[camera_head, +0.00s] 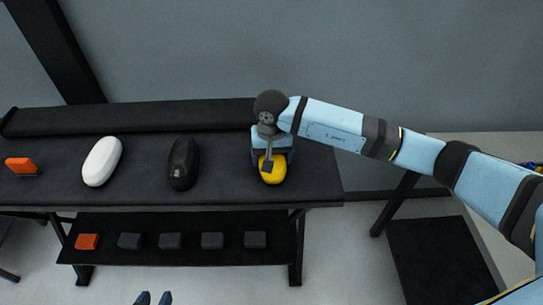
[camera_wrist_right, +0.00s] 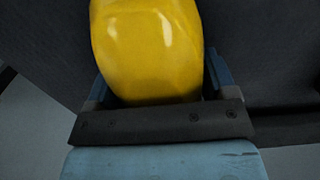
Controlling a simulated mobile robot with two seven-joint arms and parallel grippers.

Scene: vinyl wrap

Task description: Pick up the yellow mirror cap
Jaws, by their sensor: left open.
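The yellow mirror cap (camera_head: 273,173) lies at the right part of the black table, partly hidden by my right gripper (camera_head: 268,150), which is over it. In the right wrist view the glossy cap (camera_wrist_right: 150,50) fills the upper middle, between the blue fingers of the right gripper (camera_wrist_right: 158,75). The fingers are close to its sides; I cannot tell whether they press on it.
A black mirror cap (camera_head: 184,164) and a white one (camera_head: 102,161) lie to the left on the table (camera_head: 225,178). The lower shelf (camera_head: 180,256) holds an orange block (camera_head: 87,241) and several dark blocks.

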